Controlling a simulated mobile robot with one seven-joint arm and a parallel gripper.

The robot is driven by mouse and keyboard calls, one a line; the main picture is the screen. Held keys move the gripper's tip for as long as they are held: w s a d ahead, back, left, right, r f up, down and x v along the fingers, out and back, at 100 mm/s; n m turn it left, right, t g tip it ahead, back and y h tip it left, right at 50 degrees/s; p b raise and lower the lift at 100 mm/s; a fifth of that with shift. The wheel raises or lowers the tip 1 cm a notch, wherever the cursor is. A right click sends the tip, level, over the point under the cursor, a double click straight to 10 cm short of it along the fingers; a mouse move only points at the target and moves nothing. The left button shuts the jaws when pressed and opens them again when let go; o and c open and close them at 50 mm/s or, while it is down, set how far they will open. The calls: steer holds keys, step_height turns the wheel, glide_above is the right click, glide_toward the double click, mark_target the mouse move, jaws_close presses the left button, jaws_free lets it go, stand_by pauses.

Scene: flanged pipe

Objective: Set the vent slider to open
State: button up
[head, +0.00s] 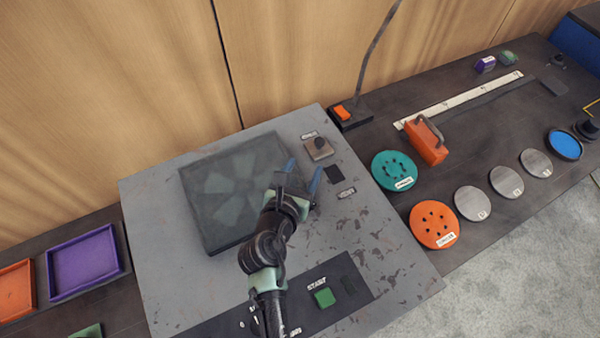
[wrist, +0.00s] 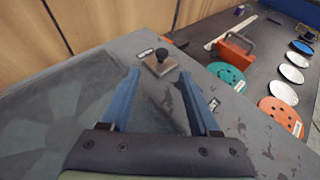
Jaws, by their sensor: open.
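The vent slider (head: 319,149) is a small brownish plate with a black knob, near the back right of the grey panel (head: 365,245). It sits beside the upper of two small labels, which are too small to read. A dark patch (head: 333,174) lies between it and the lower label (head: 346,193). My gripper (head: 303,173) is over the panel, just in front of the slider. Its blue fingers are apart and empty. In the wrist view the slider (wrist: 160,64) stands beyond the fingertips (wrist: 160,75), roughly centred between them; no contact shows.
A dark translucent square cover (head: 225,195) lies left of my gripper. A green button (head: 324,297) marked START is near the panel's front. Right of the panel are a teal disc (head: 394,171), an orange disc (head: 434,225) and an orange block with a handle (head: 427,145).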

steer(key=shift+v, duration=1.05)
